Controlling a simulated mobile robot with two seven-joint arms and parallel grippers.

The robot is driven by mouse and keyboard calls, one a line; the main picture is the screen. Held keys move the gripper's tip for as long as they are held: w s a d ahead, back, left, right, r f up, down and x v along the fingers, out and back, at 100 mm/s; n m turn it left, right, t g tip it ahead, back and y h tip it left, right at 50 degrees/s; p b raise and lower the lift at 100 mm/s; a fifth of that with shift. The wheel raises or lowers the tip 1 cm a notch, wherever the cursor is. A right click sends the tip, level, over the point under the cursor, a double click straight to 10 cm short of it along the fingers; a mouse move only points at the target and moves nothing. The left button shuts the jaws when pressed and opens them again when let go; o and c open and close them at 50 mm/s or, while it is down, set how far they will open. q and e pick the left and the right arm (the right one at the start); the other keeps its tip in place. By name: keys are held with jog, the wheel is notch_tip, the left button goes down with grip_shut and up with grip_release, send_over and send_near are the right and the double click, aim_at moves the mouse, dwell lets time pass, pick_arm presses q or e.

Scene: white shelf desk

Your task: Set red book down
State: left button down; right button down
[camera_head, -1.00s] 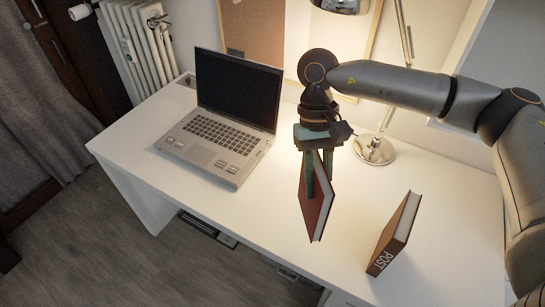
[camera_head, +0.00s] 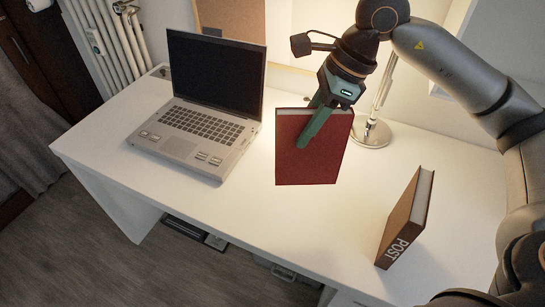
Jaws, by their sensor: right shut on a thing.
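The red book (camera_head: 312,165) is held with its broad cover facing me, over the middle of the white desk (camera_head: 250,212). My right gripper (camera_head: 303,142) is shut on the book from above, with one green finger lying across the cover. The other finger is hidden behind the book. I cannot tell whether the book's lower edge touches the desk. My left gripper is not in view.
An open laptop (camera_head: 192,130) stands left of the red book. A brown book marked POST (camera_head: 404,222) stands upright on the right. A lamp base (camera_head: 371,133) stands behind the red book. Desk surface between the two books is clear.

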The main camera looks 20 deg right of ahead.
jog(key=w+d+f+m+t+h+b, duration=0.1)
jog(key=w+d+f+m, duration=0.4)
jog(key=w+f, duration=0.7)
jog(key=shift+w+d+f+t+b, duration=0.15)
jog(key=shift+w+d+t+b, duration=0.2)
jog(key=shift+w+d, duration=0.35)
jog(key=shift+w+a, duration=0.15)
jog(key=shift+a, duration=0.05)
jog(key=shift+f, duration=0.25)
jog(key=c, duration=0.7)
grip_release()
jog(key=shift+r, duration=0.1)
